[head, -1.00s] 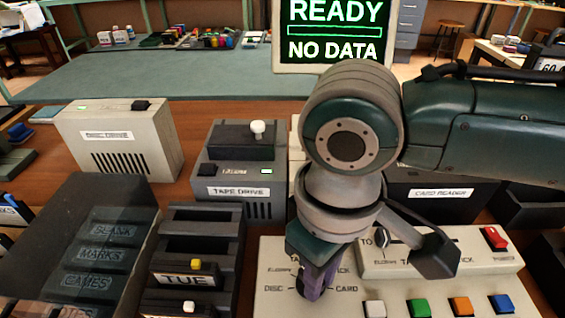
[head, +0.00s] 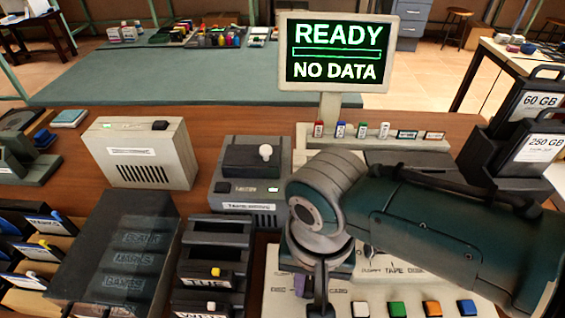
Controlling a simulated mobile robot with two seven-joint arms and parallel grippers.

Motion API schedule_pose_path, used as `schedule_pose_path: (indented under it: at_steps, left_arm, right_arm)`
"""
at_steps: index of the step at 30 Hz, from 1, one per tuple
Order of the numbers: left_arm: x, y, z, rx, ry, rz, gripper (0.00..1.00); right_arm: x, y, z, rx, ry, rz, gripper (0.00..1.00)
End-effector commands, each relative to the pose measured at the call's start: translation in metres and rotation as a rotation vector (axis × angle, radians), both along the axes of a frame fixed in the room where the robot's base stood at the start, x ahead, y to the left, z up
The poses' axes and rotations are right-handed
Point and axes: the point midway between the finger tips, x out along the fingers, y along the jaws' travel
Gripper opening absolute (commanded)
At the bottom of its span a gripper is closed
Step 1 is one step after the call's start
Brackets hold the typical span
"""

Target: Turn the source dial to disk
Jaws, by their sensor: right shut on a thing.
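The cream control console (head: 277,265) is at the bottom centre, with the label DISC left of my right gripper and CARD to its right. My right gripper (head: 305,287) points down at the dial spot between these labels, shut on what appears to be the source dial. The gripper and wrist hide the dial, so its pointer direction cannot be read. A second label group with TAPE and DISK lies farther right, partly behind my arm. The monitor (head: 337,53) reads READY and NO DATA. My left gripper is not in view.
Several coloured buttons line the console's front, including a green one (head: 396,309). The tape drive (head: 250,180) stands behind and left. A dark slotted rack (head: 212,232) and a box marked BLANK, MARKS, GAMES (head: 120,250) are left of the console.

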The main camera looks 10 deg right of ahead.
Motion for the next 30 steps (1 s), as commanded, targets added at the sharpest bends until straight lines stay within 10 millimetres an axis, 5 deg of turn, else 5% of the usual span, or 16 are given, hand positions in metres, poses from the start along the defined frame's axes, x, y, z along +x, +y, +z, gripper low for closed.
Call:
schedule_pose_path:
  at_steps: [12,29,30]
  left_arm:
    - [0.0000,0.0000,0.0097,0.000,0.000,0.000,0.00]
    - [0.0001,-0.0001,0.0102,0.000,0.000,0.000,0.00]
    - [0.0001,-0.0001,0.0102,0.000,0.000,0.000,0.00]
  right_arm:
    - [0.0016,0.0022,0.0008,0.000,-0.001,-0.194,0.00]
    - [0.0023,0.0022,0.0004,0.000,-0.002,-0.223,0.00]
    - [0.0024,0.0021,0.0004,0.000,-0.002,-0.223,0.21]
